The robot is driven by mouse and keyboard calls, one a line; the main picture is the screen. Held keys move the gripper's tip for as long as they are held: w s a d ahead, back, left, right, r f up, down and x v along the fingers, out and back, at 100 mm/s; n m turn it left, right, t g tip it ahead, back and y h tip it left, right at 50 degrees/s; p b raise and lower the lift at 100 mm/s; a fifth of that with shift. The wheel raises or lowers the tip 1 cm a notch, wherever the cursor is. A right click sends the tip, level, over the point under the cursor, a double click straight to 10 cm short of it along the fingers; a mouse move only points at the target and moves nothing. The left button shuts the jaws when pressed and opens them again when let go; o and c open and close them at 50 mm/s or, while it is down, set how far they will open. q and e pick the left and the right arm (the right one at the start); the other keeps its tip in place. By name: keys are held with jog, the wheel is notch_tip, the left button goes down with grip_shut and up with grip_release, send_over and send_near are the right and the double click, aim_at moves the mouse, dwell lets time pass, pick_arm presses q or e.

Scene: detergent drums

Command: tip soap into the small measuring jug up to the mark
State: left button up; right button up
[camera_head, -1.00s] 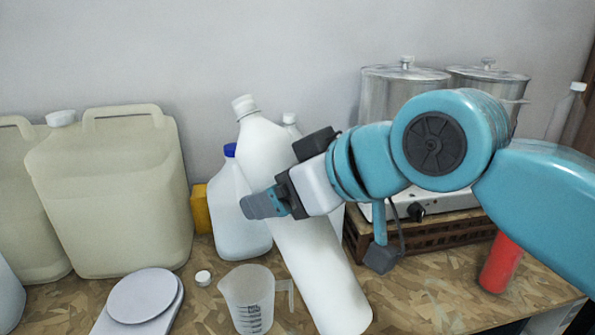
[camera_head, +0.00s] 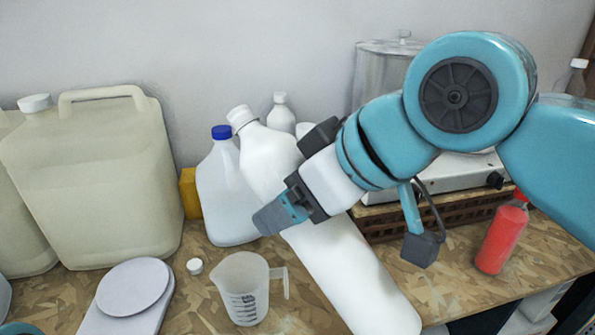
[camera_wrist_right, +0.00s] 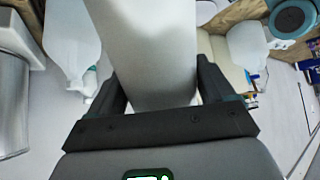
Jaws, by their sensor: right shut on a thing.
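The small measuring jug (camera_head: 241,290), translucent with dark graduation marks and a handle on its right, stands upright on the table. I cannot see any soap level in it. My right gripper (camera_head: 285,208) is shut around the middle of a tall white bottle (camera_head: 345,262). The bottle leans left, its neck up and behind the jug, its base low at the right. No stream shows from its mouth, and I cannot tell if the mouth is open. The right wrist view shows the bottle (camera_wrist_right: 155,45) between both fingers (camera_wrist_right: 160,90). My left gripper is out of view.
A small white cap (camera_head: 194,266) lies left of the jug, beside a scale (camera_head: 133,288). A blue-capped jug (camera_head: 225,195) and large beige drums (camera_head: 95,185) stand behind. A red bottle (camera_head: 502,238) and a hotplate (camera_head: 455,175) are at the right.

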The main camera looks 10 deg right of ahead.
notch_tip(320, 180, down, 2)
jog(key=shift+s+g+h, duration=0.15)
jog(key=shift+g+h, duration=0.25)
jog(key=shift+g, duration=0.1)
jog(key=shift+f+p, duration=0.35)
jog(key=shift+f, duration=0.4)
notch_tip(320, 180, down, 2)
jog(key=shift+f+g+h, duration=0.1)
jog(key=shift+g+h, duration=0.5)
jog(key=shift+d+f+g+h+p, duration=0.1)
jog(key=shift+f+g+h+p, duration=0.45)
jog(key=shift+f, duration=1.4)
jog(key=shift+g, duration=0.35)
jog(key=shift+s+d+f+g+h+p, duration=0.1)
jog(key=shift+f+g+h+p, duration=0.6)
jog(key=shift+f, duration=0.4)
jog(key=shift+f, duration=0.15)
jog(key=shift+f+p, duration=0.3)
jog(key=shift+f, duration=0.05)
